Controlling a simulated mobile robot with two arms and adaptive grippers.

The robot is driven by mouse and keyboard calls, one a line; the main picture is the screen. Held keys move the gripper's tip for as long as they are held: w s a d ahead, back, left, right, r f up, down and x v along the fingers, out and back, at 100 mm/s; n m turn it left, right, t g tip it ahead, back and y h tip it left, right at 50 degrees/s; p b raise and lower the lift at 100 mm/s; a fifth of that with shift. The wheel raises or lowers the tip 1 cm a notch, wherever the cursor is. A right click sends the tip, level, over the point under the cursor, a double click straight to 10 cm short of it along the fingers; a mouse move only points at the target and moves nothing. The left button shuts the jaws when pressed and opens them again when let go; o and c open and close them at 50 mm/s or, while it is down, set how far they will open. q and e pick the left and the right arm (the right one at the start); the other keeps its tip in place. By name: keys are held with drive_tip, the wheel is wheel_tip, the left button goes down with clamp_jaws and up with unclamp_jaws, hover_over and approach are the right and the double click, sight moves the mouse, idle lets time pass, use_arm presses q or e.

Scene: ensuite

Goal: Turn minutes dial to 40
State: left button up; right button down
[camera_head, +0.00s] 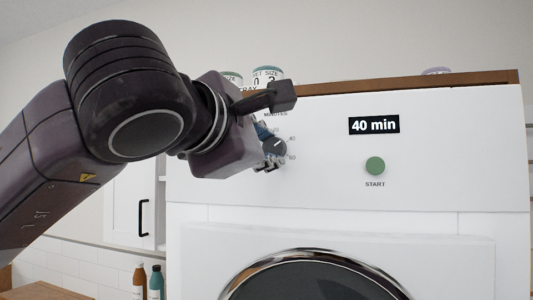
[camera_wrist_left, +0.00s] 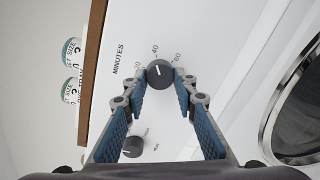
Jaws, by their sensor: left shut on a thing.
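The minutes dial (camera_head: 275,147) is a dark round knob on the white front panel of a machine. It also shows in the left wrist view (camera_wrist_left: 160,73), with marks 20, 40 and 60 around it and its white pointer line towards 40. The display (camera_head: 374,125) reads "40 min". My left gripper (camera_head: 267,148) is at the dial. In the left wrist view my left gripper (camera_wrist_left: 162,79) has one blue-padded finger on each side of the dial and is shut on it. My wrist hides part of the panel in the head view. My right gripper is not in view.
A green START button (camera_head: 375,166) sits right of the dial, below the display. A second dark knob (camera_wrist_left: 134,147) shows between my fingers in the left wrist view. Labelled tins (camera_head: 268,73) stand on the wooden top. A round chrome-rimmed door (camera_head: 318,268) is below.

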use_arm(q)
drive_tip(key=shift+m, duration=0.6)
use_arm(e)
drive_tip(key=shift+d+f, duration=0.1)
use_arm(q)
drive_tip(key=o, duration=1.1)
drive_tip(key=shift+s, duration=0.1)
drive_tip(key=shift+o, duration=0.3)
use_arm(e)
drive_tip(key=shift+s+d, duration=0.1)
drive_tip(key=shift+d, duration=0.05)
use_arm(q)
drive_tip(key=shift+s, duration=0.1)
drive_tip(key=v, duration=1.1)
drive_tip(key=shift+s, duration=0.4)
drive_tip(key=shift+a, duration=0.1)
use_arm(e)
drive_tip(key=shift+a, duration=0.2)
